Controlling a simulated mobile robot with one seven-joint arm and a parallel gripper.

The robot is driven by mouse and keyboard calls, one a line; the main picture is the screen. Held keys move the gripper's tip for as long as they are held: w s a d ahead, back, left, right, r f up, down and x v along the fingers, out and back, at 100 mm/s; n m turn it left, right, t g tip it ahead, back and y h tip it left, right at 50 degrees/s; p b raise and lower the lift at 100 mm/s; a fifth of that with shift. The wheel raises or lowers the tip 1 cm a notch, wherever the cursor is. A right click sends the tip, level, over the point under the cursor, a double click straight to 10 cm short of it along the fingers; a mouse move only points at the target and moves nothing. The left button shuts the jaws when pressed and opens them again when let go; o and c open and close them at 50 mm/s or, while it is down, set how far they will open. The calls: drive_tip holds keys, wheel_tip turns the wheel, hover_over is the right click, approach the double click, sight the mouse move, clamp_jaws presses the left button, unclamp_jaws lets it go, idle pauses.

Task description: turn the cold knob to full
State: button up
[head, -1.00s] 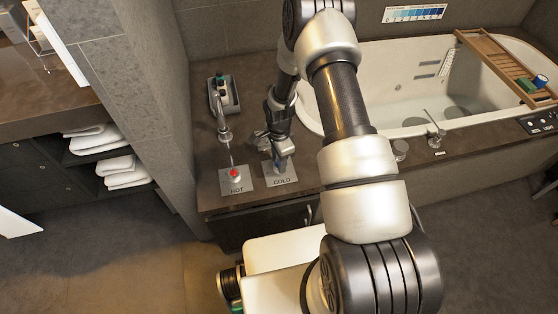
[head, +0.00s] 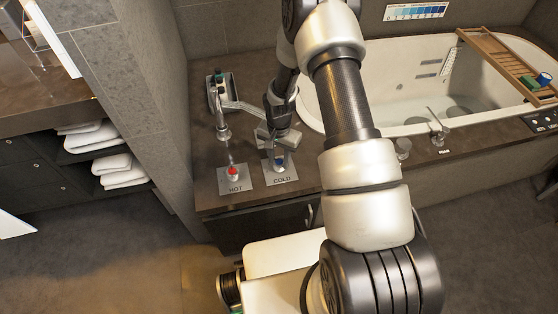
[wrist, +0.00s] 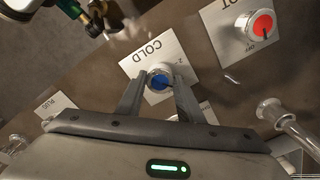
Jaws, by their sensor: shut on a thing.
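The cold knob (head: 280,162) has a blue cap and a pale metal rim. It stands on a light plate marked COLD (head: 283,179). In the wrist view the blue cap (wrist: 160,82) sits between the two fingers of my gripper (wrist: 159,84), which are shut on the knob's sides. In the head view my gripper (head: 279,147) comes down on the knob from above. A number shows on the plate beside the knob, but I cannot read the knob's setting clearly.
The red hot knob (head: 233,171) stands on its own plate to the left, beside the faucet (head: 222,125). A grey tray (head: 228,92) with small bottles is behind. The bathtub (head: 390,90) and its tap (head: 437,130) are to the right.

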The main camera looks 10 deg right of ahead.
sight(279, 162)
drive_tip(key=n+b, duration=0.1)
drive_tip(key=n, duration=0.4)
drive_tip(key=shift+n, duration=0.3)
drive_tip(key=shift+n+b, duration=0.45)
drive_tip(key=shift+n, duration=1.75)
drive_tip(key=o, duration=1.1)
drive_tip(key=shift+r, duration=0.1)
wheel_tip(279, 162, up, 17)
drive_tip(key=p, duration=0.3)
drive_tip(key=shift+r, duration=0.15)
